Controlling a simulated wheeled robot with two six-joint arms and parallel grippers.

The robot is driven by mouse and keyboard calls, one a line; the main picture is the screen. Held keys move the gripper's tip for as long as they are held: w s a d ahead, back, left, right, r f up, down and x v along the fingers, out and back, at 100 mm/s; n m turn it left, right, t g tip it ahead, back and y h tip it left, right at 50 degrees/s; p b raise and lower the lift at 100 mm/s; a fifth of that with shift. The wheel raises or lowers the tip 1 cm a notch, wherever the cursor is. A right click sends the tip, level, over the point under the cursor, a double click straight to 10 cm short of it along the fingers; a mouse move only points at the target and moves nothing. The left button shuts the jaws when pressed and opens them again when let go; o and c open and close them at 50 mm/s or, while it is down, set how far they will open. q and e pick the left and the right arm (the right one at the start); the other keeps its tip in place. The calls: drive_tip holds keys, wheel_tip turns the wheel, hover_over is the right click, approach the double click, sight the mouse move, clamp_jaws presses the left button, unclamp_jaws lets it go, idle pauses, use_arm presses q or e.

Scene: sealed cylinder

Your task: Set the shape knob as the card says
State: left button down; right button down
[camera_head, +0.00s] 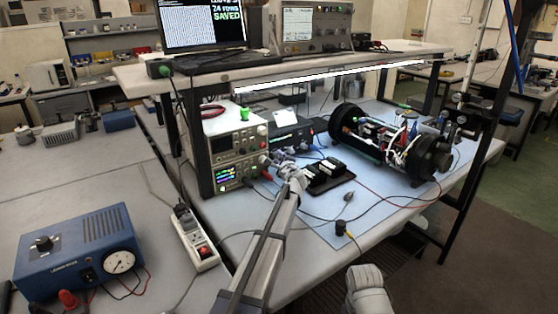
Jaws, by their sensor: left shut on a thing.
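My left arm reaches up from the bottom middle, and its gripper (273,161) is at the front of the stacked bench instruments (236,148), at their right edge. The gripper looks closed on a small knob there, which its fingers hide. I cannot read the knob's setting or its label. The instruments have lit displays and several small knobs and sockets. No card with readable words about the shape setting can be made out. Part of my right arm shows at the bottom, but its gripper is not seen.
A black open-framed cylinder (345,121) lies on the blue mat (375,208), right of the gripper. A black block board (328,177) and loose leads are close by. A shelf (215,79) overhangs the instruments. A blue gauge box (75,250) stands at left.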

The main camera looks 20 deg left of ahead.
idle(0.3)
use_arm(q)
drive_tip(key=c, duration=0.6)
unclamp_jaws()
drive_tip(key=shift+s, duration=0.1)
drive_tip(key=shift+p+v, duration=0.65)
drive_tip(key=shift+v, duration=3.2)
